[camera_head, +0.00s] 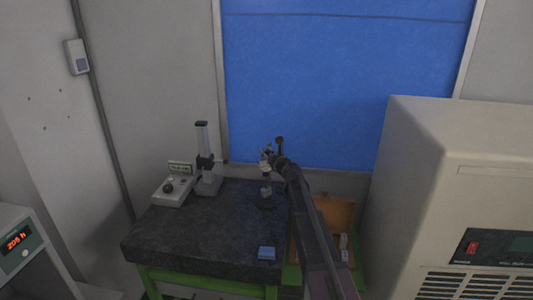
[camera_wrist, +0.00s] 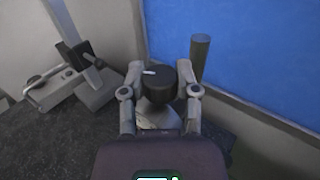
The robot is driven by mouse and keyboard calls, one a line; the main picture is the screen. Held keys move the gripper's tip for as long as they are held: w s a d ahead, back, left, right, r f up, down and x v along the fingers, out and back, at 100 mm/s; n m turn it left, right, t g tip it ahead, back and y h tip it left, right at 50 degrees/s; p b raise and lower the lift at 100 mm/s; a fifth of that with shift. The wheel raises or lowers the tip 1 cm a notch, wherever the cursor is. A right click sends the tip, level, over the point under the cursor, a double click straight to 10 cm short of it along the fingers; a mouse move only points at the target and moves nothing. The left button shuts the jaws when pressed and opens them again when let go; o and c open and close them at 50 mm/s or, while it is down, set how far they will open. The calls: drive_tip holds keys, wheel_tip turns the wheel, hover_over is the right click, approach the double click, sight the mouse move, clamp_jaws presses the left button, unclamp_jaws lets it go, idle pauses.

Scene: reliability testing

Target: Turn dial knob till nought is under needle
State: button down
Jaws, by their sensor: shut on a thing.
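The dial knob (camera_wrist: 156,88) is a black round cap with a short white mark on its top, toward the left. My gripper (camera_wrist: 161,76) has one finger on each side of it and is shut on it. A pale part shows under the knob. In the head view my gripper (camera_head: 267,163) reaches over a small stand (camera_head: 266,201) with a dark base on the table, and the knob is too small to make out there. I cannot make out a needle or a nought in either view.
A dark post (camera_wrist: 200,58) rises close behind the right finger. An open wooden box (camera_head: 337,212) lies right of my arm. A large beige machine (camera_head: 430,160) stands further right.

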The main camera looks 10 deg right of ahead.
drive_tip(key=shift+w, duration=0.1)
drive_tip(key=shift+c, duration=1.7)
unclamp_jaws()
drive_tip(key=shift+s, duration=0.2)
drive_tip(key=v, duration=1.1)
drive_tip(key=shift+s+d, duration=0.15)
drive_tip(key=shift+s, duration=0.25)
